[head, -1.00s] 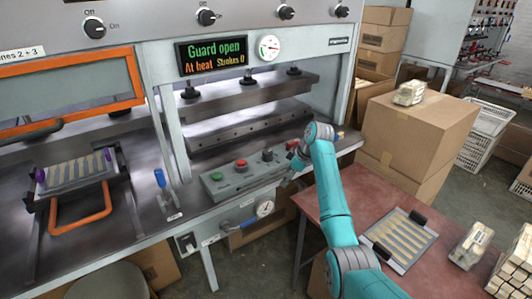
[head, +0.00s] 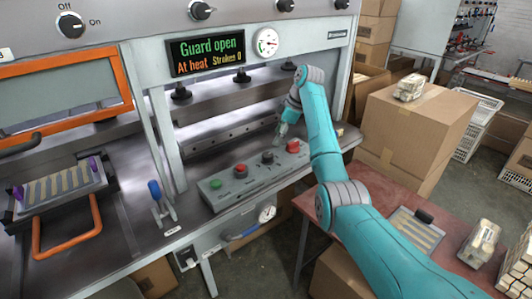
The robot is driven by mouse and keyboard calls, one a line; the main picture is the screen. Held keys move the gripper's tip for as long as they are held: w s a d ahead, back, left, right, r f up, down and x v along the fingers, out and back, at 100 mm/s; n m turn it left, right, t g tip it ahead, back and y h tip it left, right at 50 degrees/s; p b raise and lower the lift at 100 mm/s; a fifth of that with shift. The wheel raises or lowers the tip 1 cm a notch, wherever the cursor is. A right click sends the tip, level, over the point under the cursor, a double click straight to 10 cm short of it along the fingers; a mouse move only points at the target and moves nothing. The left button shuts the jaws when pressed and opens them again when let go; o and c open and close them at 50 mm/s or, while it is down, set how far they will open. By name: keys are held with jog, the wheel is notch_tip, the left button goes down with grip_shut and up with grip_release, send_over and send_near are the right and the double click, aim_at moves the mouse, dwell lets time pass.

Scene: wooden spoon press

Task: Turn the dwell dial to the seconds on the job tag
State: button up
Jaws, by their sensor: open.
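A grey control box (head: 225,192) on the press bench carries a green button (head: 215,184), a red button (head: 241,171), a black knob (head: 267,158) and a larger red button (head: 293,146). The black knob looks like the dwell dial, but its markings are too small to read. My gripper (head: 278,141) is open and empty, pointing down above and behind the box, between the black knob and the larger red button in the picture. It appears apart from the knob. I cannot make out a job tag with readable seconds.
The press display (head: 206,53) reads "Guard open", "At heat", "Strokes 0". A blue-handled lever (head: 155,190) stands left of the box. A red table (head: 368,187) with a slotted tray (head: 416,232) is at right. Cardboard boxes (head: 420,120) stand behind it.

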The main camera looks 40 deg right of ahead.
aim_at(268, 154)
jog(key=x, duration=0.9)
jog(key=shift+f, duration=0.15)
jog(key=c, duration=1.2)
